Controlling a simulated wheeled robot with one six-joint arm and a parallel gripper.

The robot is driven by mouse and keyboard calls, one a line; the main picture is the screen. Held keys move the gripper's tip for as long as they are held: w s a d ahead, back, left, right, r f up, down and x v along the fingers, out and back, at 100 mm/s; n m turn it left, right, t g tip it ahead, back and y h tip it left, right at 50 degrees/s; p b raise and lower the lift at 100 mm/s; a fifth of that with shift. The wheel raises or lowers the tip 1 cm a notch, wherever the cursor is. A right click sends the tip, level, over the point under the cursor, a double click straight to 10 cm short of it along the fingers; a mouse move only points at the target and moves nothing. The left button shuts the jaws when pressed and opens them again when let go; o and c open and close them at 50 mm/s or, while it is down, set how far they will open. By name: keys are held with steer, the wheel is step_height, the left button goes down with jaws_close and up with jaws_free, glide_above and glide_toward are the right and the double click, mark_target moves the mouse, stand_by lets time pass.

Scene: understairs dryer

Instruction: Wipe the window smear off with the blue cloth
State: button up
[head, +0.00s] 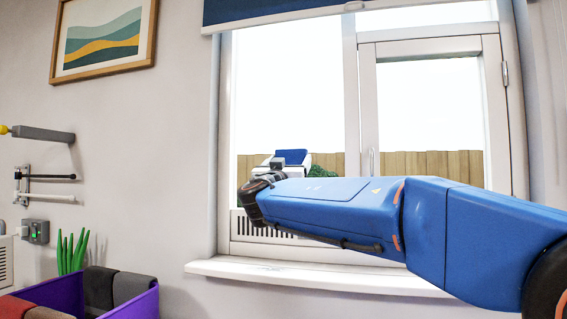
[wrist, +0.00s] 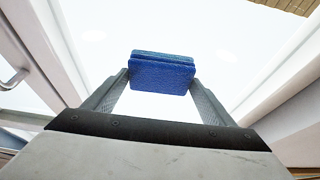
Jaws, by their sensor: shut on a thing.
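The blue cloth (wrist: 162,74) is a folded pad held between the two fingertips of my gripper (wrist: 160,82) in the wrist view. In the head view the blue cloth (head: 291,157) shows as a small blue patch in front of the left window pane (head: 290,90), at the end of my arm. My gripper (head: 280,166) is partly hidden there by my wrist. I cannot tell whether the cloth touches the glass. No smear can be made out against the bright panes in either view.
A white sill (head: 300,277) runs below the window. A blue blind (head: 270,10) hangs above. The right sash has a handle (head: 371,162). Wall fittings (head: 42,134) and a framed picture (head: 104,38) are at left.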

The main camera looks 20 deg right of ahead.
steer(key=shift+s+d, duration=0.75)
steer(key=shift+d, duration=0.25)
steer(key=shift+s+d, duration=0.8)
steer(key=shift+d, duration=0.25)
steer(key=shift+s+d, duration=0.75)
steer(key=shift+d, duration=0.25)
steer(key=shift+w+a, duration=0.1)
steer(key=shift+w+a, duration=0.75)
steer(key=shift+a, duration=0.15)
steer(key=shift+w+a, duration=0.7)
steer(key=shift+a, duration=0.2)
steer(key=shift+w+a, duration=1.35)
steer(key=shift+a, duration=0.6)
steer(key=shift+w+a, duration=1.4)
steer(key=shift+a, duration=0.6)
steer(key=shift+w+a, duration=1.35)
steer(key=shift+a, duration=0.6)
steer(key=s+a, duration=0.3)
steer(key=s, duration=0.2)
steer(key=shift+a, duration=0.25)
